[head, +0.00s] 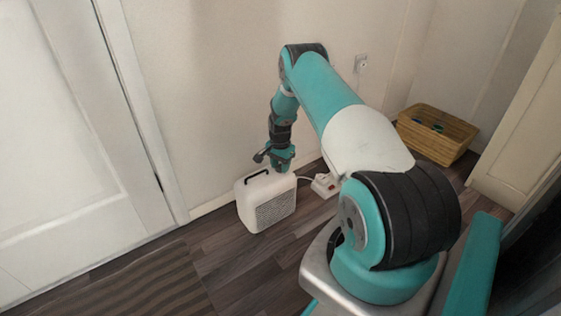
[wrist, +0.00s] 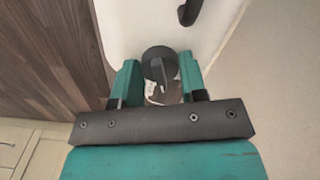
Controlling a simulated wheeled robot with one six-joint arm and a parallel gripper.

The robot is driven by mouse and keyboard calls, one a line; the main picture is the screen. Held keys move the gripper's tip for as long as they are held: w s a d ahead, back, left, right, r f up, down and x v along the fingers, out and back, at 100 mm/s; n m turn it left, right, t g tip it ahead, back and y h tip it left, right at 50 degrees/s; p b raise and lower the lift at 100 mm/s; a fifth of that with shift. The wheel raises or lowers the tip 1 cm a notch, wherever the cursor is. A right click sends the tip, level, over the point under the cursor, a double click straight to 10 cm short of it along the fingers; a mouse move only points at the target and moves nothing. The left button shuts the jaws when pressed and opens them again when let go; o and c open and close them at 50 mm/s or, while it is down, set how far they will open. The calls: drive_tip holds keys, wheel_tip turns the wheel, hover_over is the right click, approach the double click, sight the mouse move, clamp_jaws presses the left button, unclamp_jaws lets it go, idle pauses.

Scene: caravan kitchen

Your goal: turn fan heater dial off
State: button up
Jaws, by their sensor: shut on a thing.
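The white fan heater (head: 262,203) stands on the floor by the wall, with a dark handle (head: 257,175) on top and a grille on its front side. In the wrist view its white top (wrist: 150,22) fills the upper middle, with part of the handle (wrist: 188,10) at the top edge. The dark round dial (wrist: 158,66) has a pale pointer line and sits between the two teal fingers. My gripper (wrist: 160,78) is shut on the dial from above. In the head view my gripper (head: 281,168) is at the heater's top, and it hides the dial.
A white power strip (head: 325,185) with a cable lies on the floor right of the heater. A wicker basket (head: 436,133) stands farther right, against the wall. A wall socket (head: 361,63) is above. A striped mat (head: 150,285) lies in front of the white door (head: 75,130).

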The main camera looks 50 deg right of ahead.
drive_tip(key=n+p, duration=0.1)
drive_tip(key=n, duration=0.2)
drive_tip(key=shift+r+n, duration=0.1)
drive_tip(key=shift+n, duration=0.3)
drive_tip(key=n+p, duration=0.1)
drive_tip(key=n, duration=0.2)
drive_tip(key=shift+n, duration=0.3)
drive_tip(key=n, duration=0.6)
drive_tip(key=shift+n+p, duration=0.35)
drive_tip(key=shift+n, duration=0.05)
drive_tip(key=o, duration=0.9)
drive_tip(key=shift+o, duration=0.2)
wheel_tip(320, 180, up, 17)
drive_tip(key=p, duration=0.6)
drive_tip(key=shift+p, duration=0.35)
